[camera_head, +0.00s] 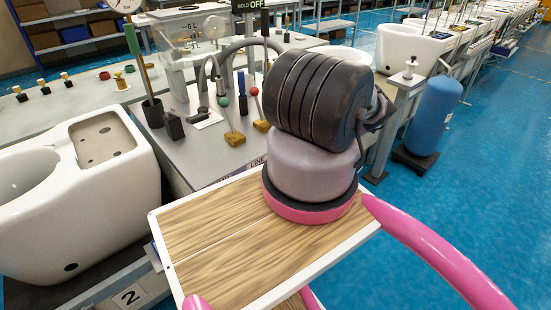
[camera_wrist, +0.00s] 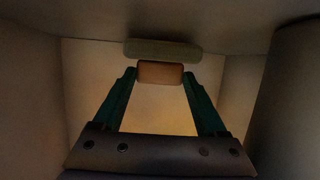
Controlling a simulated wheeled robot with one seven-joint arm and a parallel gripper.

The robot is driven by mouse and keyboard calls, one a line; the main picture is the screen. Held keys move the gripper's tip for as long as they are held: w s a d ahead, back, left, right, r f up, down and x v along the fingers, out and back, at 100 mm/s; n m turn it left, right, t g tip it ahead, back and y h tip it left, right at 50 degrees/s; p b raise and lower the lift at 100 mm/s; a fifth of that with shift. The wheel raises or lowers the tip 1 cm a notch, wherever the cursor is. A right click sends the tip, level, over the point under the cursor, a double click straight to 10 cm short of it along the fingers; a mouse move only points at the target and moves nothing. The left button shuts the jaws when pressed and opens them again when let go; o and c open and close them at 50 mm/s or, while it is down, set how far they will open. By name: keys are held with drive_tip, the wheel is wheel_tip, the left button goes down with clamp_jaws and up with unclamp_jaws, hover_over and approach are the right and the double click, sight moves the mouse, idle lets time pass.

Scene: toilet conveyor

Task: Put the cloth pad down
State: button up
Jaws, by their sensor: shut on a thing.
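In the wrist view my gripper (camera_wrist: 160,74) has its two green fingers shut on a small orange-tan block with rounded ends, which I take for the cloth pad (camera_wrist: 160,77). The pad spans the gap between the fingertips. A grey-green rounded bar (camera_wrist: 162,48) lies just beyond it; I cannot tell whether the two touch or are one piece. Pale walls (camera_wrist: 85,75) surround the fingers in dim light. In the head view my own arm hides the gripper and the pad.
A white toilet body (camera_head: 120,200) stands at the left beside a grey workbench (camera_head: 75,120) with tools. A blue cylinder (camera_head: 435,115) stands at the right, near a line of white toilets (camera_head: 405,45). The blue floor (camera_head: 480,190) is clear at the right. A dark edge (camera_wrist: 160,15) overhangs the wrist view.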

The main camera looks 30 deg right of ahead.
drive_tip(key=shift+f, duration=0.2)
drive_tip(key=o, duration=1.3)
drive_tip(key=shift+f, duration=0.1)
drive_tip(key=v, duration=0.7)
drive_tip(key=shift+s+d, duration=0.1)
drive_tip(key=shift+s, duration=0.05)
wheel_tip(320, 180, up, 8)
drive_tip(key=shift+s+r, duration=0.1)
drive_tip(key=shift+s, duration=0.05)
